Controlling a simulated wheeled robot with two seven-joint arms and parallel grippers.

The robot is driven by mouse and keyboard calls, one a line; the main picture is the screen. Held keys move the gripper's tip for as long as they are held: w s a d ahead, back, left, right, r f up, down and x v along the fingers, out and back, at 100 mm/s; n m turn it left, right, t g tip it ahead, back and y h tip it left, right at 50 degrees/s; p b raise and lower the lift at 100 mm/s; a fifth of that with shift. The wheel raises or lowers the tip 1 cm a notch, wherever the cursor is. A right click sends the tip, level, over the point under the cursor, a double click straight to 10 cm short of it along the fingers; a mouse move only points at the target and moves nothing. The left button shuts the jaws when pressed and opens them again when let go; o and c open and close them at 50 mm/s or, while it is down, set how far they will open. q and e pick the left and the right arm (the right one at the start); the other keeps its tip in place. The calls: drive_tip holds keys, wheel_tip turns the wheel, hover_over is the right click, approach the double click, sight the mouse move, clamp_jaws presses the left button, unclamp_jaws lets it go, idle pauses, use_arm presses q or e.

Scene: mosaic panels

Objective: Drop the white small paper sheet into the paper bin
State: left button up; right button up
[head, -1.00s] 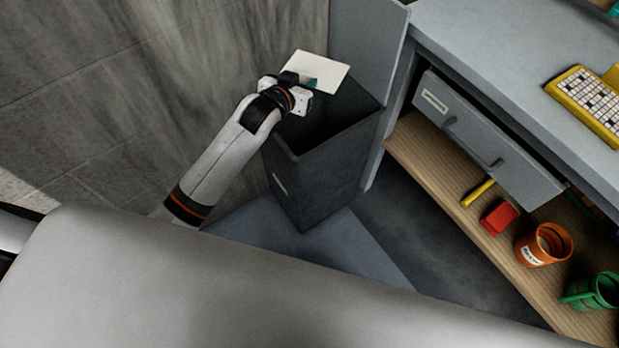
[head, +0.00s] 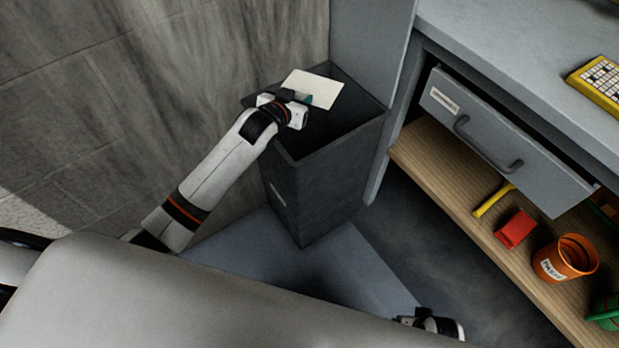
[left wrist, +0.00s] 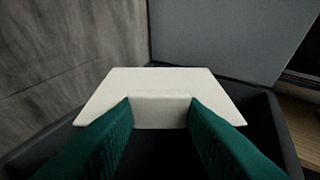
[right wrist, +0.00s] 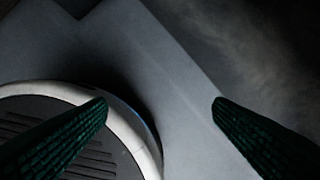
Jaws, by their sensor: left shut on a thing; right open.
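The white paper sheet (head: 316,88) is over the open mouth of the dark grey paper bin (head: 318,190). My left gripper (head: 303,98) is shut on the near edge of the sheet. In the left wrist view the sheet (left wrist: 160,84) sits between the green fingertips (left wrist: 160,110), with the bin's rim (left wrist: 268,120) around and below it. My right gripper (right wrist: 160,103) is open and empty, low over the floor. In the head view only part of my right arm's end shows at the bottom edge. The bin's inside is dark.
A wall stands left of the bin and a grey panel (head: 372,50) behind it. To the right are a desk with a part-open drawer (head: 500,140) and a wooden shelf (head: 425,165) holding a red block (head: 515,229) and an orange cup (head: 565,259).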

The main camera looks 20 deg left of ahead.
use_arm(q)
drive_tip(key=shift+f+b, duration=1.95)
drive_tip(key=shift+b, duration=0.3)
use_arm(e)
wheel_tip(320, 180, up, 17)
drive_tip(key=t, duration=0.1)
drive_tip(key=shift+s+d+f, duration=0.15)
drive_tip(key=shift+f, duration=0.05)
use_arm(q)
drive_tip(key=o, duration=1)
drive_tip(key=p+v, duration=0.3)
drive_tip(key=v, duration=0.9)
drive_tip(key=shift+f, duration=0.1)
use_arm(e)
drive_tip(key=s+x, duration=0.1)
drive_tip(key=x, duration=0.9)
drive_tip(key=shift+s+f+g, duration=0.25)
drive_tip(key=shift+f+g, duration=0.05)
drive_tip(key=shift+f, duration=0.05)
use_arm(q)
drive_tip(key=shift+s, duration=0.1)
